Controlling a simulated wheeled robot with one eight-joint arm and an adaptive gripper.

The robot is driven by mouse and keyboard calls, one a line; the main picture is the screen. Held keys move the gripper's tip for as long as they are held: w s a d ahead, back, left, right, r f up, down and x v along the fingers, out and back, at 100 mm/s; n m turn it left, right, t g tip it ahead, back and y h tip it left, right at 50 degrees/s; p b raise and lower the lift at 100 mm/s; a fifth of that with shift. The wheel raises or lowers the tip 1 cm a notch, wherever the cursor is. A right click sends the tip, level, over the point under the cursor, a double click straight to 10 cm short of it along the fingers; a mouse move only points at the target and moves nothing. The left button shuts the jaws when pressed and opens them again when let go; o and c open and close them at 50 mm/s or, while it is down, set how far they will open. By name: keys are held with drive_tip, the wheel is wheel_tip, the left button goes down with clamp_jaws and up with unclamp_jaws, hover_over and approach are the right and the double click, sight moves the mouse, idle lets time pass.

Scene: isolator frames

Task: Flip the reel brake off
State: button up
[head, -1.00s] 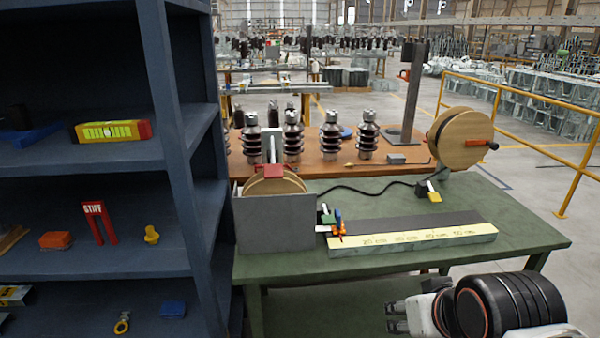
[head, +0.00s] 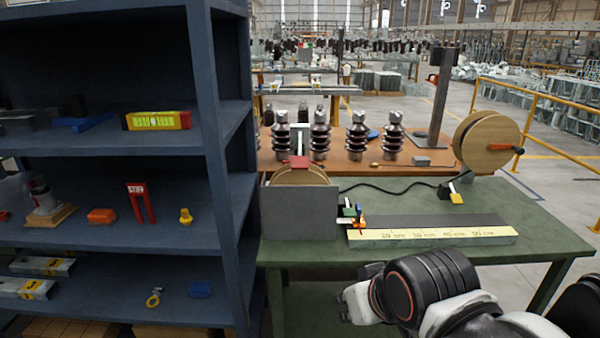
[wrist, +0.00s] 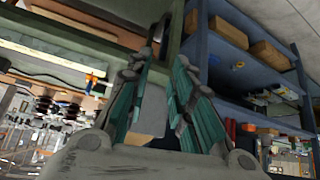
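A wooden reel (head: 300,177) sits in a grey box (head: 299,212) at the table's left end. A red block (head: 299,161) rests at the reel's top, with an upright pale bar behind it. I cannot tell which part is the brake. My gripper (head: 350,302) is in front of the table, clear of both reels. In the wrist view my gripper (wrist: 164,60) is open and empty.
A green table (head: 395,200) holds a marked measuring strip (head: 432,234), small coloured parts (head: 351,213) and a black cable. Blue shelves (head: 215,130) with several items stand close at left. A brown table (head: 345,158) with insulators is behind. A yellow railing (head: 540,115) is at right.

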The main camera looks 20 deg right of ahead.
drive_tip(key=w+d+n+h, duration=0.1)
drive_tip(key=w+n, duration=0.1)
drive_tip(key=w, duration=0.1)
drive_tip(key=w+d+r+n+t+h, duration=0.1)
drive_tip(key=w+d+n, duration=0.1)
drive_tip(key=w, duration=0.1)
drive_tip(key=w+d+r+n+h+p, duration=0.1)
drive_tip(key=w+d+n, duration=0.1)
drive_tip(key=w, duration=0.1)
drive_tip(key=shift+w+d+t, duration=0.2)
drive_tip(key=shift+t, duration=0.2)
clamp_jaws()
drive_tip(key=w+a+r+n+t+h+p, duration=0.1)
drive_tip(key=w+r+n+t+h, duration=0.15)
drive_tip(key=w+n, duration=0.55)
drive_tip(key=w+r+n+t+h+p, duration=0.15)
drive_tip(key=w+n+t, duration=0.25)
drive_tip(key=w+n, duration=0.4)
drive_tip(key=w+a+f+n+t+y, duration=0.1)
drive_tip(key=w+a+n+t+y, duration=0.1)
drive_tip(key=a+n, duration=0.4)
drive_tip(key=shift+a+f+n+t, duration=0.2)
drive_tip(key=shift+n+t, duration=0.35)
drive_tip(key=shift+n, duration=1.85)
drive_tip(key=shift+w, duration=0.15)
drive_tip(key=b+x, duration=0.1)
drive_tip(key=x, duration=0.9)
